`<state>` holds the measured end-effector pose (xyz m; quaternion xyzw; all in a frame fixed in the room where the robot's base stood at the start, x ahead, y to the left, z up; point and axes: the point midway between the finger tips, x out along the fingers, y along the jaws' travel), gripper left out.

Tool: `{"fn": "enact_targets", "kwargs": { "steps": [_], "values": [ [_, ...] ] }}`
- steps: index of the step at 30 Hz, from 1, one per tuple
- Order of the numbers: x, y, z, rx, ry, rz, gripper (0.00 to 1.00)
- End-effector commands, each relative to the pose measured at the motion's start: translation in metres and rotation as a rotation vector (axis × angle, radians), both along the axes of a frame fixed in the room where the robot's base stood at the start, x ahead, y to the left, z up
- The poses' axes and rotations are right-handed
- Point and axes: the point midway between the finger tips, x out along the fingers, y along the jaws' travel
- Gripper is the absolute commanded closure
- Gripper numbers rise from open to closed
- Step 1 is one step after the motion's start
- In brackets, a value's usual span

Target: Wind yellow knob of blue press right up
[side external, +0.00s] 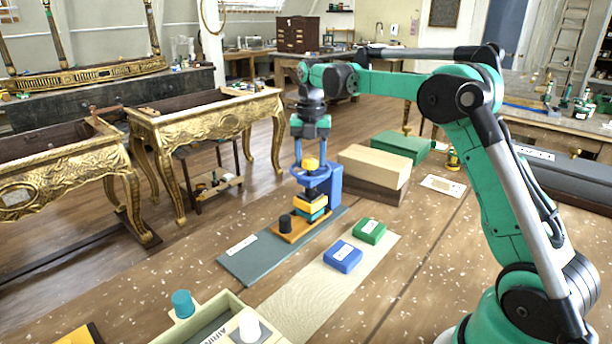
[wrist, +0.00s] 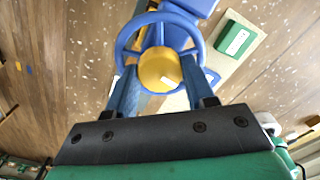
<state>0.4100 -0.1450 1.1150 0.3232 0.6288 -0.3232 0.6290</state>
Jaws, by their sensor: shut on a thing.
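The blue press (side external: 334,188) stands upright on a grey mat (side external: 255,259). Its yellow knob (side external: 311,164) sits on top, over a blue ring-shaped wheel (side external: 313,178). My gripper (side external: 310,157) points straight down from above, with its blue fingers on both sides of the knob. In the wrist view, the yellow knob (wrist: 160,70) lies between the fingertips, inside the blue wheel (wrist: 122,48); the gripper is shut on it. Below the wheel, a yellow block (side external: 309,202) and a teal piece are stacked in the press. The contact under the wheel is partly hidden.
A black cylinder (side external: 285,223) stands on the press's orange base. A blue block (side external: 342,257) and a green block (side external: 369,231) lie on the pale strip at right. A beige wooden block (side external: 375,164) stands behind the press. An open bin (side external: 215,314) is at the front.

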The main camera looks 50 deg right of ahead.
Motion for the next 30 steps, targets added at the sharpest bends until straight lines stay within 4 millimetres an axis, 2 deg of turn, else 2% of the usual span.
{"fn": "enact_targets", "kwargs": {
  "steps": [6, 15, 30],
  "values": [
    [0.0003, 0.0001, -0.0009, 0.001, -0.001, 0.183, 1.0],
    [0.0003, 0.0001, -0.0009, 0.0, -0.001, 0.362, 1.0],
    [0.0003, 0.0001, -0.0009, 0.0, 0.0, 0.444, 1.0]
  ]
}}
